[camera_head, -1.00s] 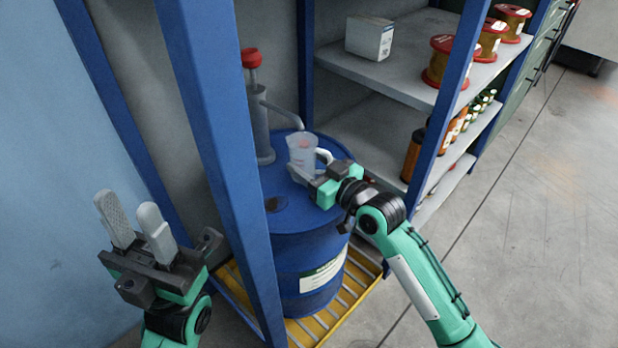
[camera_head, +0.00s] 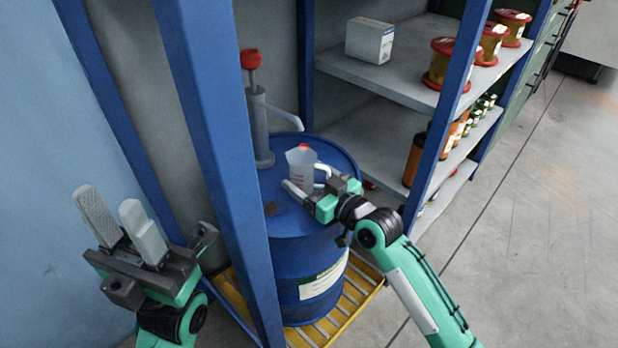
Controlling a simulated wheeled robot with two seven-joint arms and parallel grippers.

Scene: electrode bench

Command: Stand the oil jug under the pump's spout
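The oil jug (camera_head: 301,168) is a pale translucent jug with red marks and a white handle. It appears upright over the top of the blue drum (camera_head: 315,220); whether its base touches the drum is hard to tell. My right gripper (camera_head: 309,182) is at its handle side and appears shut on it, with one finger partly covering its lower front. The grey pump (camera_head: 259,125) with a red knob stands on the drum. Its spout (camera_head: 287,117) reaches right and ends just behind and above the jug. My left gripper (camera_head: 122,222) is open and empty at the lower left.
A blue rack post (camera_head: 215,150) stands between my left gripper and the drum. The drum stands on a yellow slatted pallet (camera_head: 352,302). Shelves at the right hold a white box (camera_head: 369,39), red-flanged spools (camera_head: 441,62) and several bottles. The floor at the right is clear.

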